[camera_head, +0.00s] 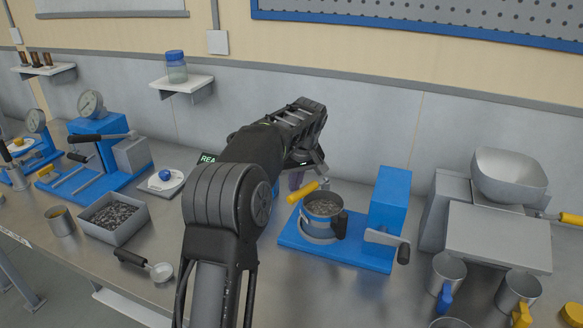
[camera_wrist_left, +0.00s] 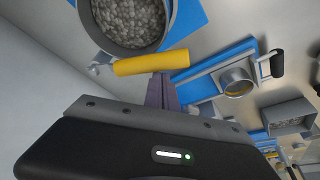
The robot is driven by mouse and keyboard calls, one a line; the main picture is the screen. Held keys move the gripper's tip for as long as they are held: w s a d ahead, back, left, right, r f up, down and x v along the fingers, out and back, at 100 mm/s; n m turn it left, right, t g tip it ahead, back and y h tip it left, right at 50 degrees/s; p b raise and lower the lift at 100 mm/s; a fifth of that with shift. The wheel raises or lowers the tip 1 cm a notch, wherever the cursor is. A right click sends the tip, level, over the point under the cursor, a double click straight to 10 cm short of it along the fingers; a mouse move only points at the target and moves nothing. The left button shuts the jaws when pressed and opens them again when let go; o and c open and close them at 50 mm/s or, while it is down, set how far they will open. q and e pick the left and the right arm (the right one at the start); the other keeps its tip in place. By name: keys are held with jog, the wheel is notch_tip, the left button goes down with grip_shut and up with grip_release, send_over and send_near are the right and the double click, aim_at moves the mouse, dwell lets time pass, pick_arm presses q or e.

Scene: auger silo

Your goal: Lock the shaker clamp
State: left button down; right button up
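The shaker (camera_head: 335,245) has a blue base with a blue upright block and a dark crank at its right. A cup (camera_head: 322,212) of grey granules sits in a ring on its base. The clamp's yellow handle (camera_head: 303,192) sticks out at the cup's back left; in the left wrist view this yellow handle (camera_wrist_left: 152,63) lies just beyond the fingertips. My left gripper (camera_head: 297,180) is close beside the handle, with its fingers together; in the left wrist view the gripper (camera_wrist_left: 161,78) holds nothing visible. Whether the fingertips touch the handle I cannot tell. My right gripper is not in view.
A grey machine with a hopper (camera_head: 508,175) stands right of the shaker, with metal cups (camera_head: 447,272) in front. A tray of granules (camera_head: 114,216), a scoop (camera_head: 160,270) and a blue press (camera_head: 100,160) are at the left. My left arm covers the middle bench.

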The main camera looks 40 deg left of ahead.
aim_at(307, 191)
pick_arm(q)
jog(key=d, duration=0.2)
jog(key=d+b, duration=0.1)
jog(key=shift+s+d+f, duration=0.1)
jog(key=shift+s+d, duration=0.1)
jog(key=shift+s, duration=0.1)
jog(key=shift+w+d, duration=0.1)
jog(key=shift+d, duration=0.75)
jog(key=shift+d, duration=0.25)
jog(key=shift+a, duration=0.6)
jog(key=a, duration=0.1)
jog(key=a+r, duration=0.1)
jog(key=a, duration=0.1)
jog(key=shift+s+r, duration=0.15)
jog(key=shift+s, duration=0.25)
jog(key=w+v, duration=0.1)
jog(key=v, duration=0.7)
jog(key=shift+w+r, duration=0.4)
jog(key=shift+w, duration=0.1)
